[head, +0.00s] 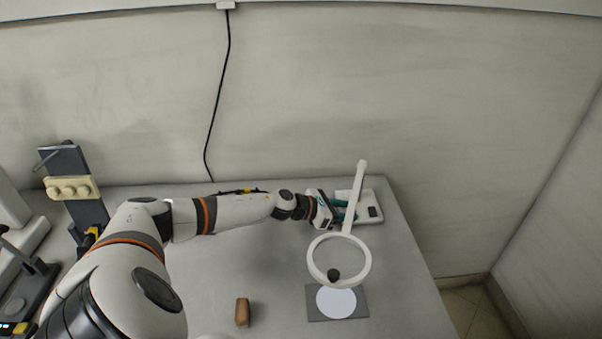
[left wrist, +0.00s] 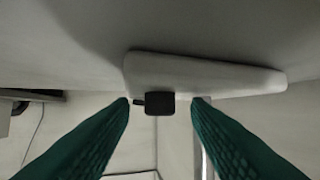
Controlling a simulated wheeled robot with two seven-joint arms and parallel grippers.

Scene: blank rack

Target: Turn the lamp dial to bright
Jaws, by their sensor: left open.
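The lamp has a white base (head: 368,196) at the back right of the table, a white post and a white ring head (head: 314,262). A dark block on the base, which looks like the dial (head: 373,211), shows in the head view. In the left wrist view a dark squarish dial (left wrist: 159,104) with a small tab on its left sits against the pale base (left wrist: 215,77). My left gripper (head: 342,209) is open at the lamp base, its green fingers partly hidden by the post. In the wrist view the dial appears between the fingertips; contact is unclear.
A grey mat with a white disc (head: 336,302) lies below the ring head. A brown block (head: 242,312) lies at the front. A dark stand with cream knobs (head: 70,188) is at the left. A black cable (head: 218,100) hangs on the wall. The table's middle is free.

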